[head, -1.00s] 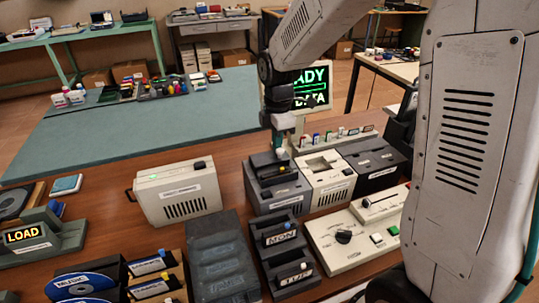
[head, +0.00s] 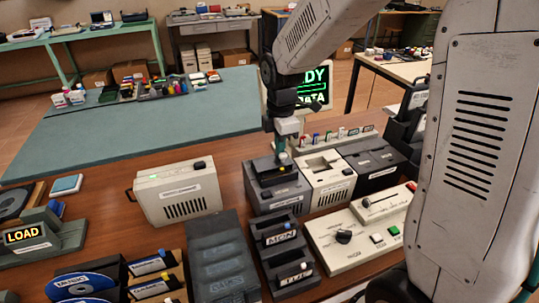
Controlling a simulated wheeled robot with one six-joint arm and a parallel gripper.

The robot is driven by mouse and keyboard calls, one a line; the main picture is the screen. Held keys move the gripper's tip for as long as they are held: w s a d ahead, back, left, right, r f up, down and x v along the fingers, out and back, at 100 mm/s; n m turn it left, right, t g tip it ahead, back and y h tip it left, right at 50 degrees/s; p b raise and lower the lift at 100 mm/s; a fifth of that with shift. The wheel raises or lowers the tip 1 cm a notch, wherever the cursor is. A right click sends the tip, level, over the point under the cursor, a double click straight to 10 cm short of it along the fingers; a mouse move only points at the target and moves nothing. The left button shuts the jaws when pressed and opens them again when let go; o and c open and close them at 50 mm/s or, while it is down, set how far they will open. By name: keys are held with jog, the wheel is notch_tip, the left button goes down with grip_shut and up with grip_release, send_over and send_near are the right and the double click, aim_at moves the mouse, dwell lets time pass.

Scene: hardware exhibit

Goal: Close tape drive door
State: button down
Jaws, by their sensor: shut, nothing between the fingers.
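Three box-shaped units stand side by side on the wooden table. The left one is a dark grey unit (head: 280,199) with a recessed top, a pale label and a small light knob (head: 283,156) at its back. The middle one is a cream unit (head: 333,192) with a slotted front, and the right one is dark grey (head: 381,181). None has a readable tape drive label, and the door's position is unclear. My gripper (head: 282,149) points down at the back of the left unit, close to the knob. It is shut and empty; contact cannot be told.
A cream vented box (head: 178,195) with a handle stands to the left. In front are a dark ribbed tray (head: 222,262), cartridge holders (head: 283,250) and a cream switch panel (head: 352,246). A monitor (head: 311,88) shows green text behind my arm.

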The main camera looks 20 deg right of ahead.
jog(key=shift+s, duration=1.15)
jog(key=shift+w, duration=0.25)
dwell(0.4)
jog(key=shift+r, duration=3.5)
